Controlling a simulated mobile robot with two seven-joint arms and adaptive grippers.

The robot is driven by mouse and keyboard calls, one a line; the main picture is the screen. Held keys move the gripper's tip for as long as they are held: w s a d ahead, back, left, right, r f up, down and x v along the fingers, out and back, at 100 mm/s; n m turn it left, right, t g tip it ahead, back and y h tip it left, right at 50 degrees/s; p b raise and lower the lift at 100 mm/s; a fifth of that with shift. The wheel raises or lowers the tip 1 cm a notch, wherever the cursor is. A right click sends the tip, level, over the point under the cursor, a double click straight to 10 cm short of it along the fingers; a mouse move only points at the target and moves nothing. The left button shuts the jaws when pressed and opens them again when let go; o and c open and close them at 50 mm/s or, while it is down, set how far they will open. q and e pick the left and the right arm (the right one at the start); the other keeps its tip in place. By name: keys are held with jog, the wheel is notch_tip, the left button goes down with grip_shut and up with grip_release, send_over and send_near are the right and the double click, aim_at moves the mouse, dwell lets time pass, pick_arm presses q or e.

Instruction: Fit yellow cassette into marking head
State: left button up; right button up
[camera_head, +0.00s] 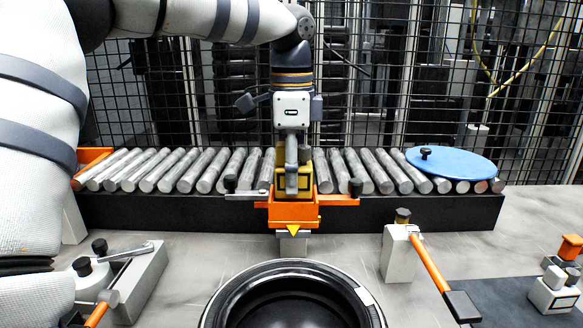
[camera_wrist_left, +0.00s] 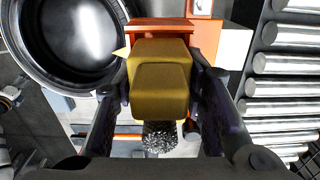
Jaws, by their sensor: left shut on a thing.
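The yellow cassette (camera_head: 294,181) is at the orange marking head (camera_head: 294,213), in the middle of the head view in front of the rollers. In the left wrist view the cassette (camera_wrist_left: 161,78) lies between the two fingers, with the orange head (camera_wrist_left: 160,28) right behind it. My left gripper (camera_head: 292,165) comes down from above and is shut on the cassette. The gripper covers part of the cassette, and I cannot tell how deep it sits in the head. My right gripper is not in view.
A black tyre (camera_head: 292,296) lies in front of the marking head. The roller conveyor (camera_head: 205,172) runs behind, with a blue disc (camera_head: 452,162) on its right end. A grey block with an orange lever (camera_head: 430,262) stands right. A grey clamp block (camera_head: 135,280) stands left.

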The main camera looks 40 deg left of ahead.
pick_arm(q)
jog(key=shift+f, duration=0.75)
jog(key=o, duration=1.4)
jog(key=shift+o, duration=0.2)
jog(key=shift+r, duration=0.1)
notch_tip(320, 180, up, 12)
jog(key=shift+f, duration=0.1)
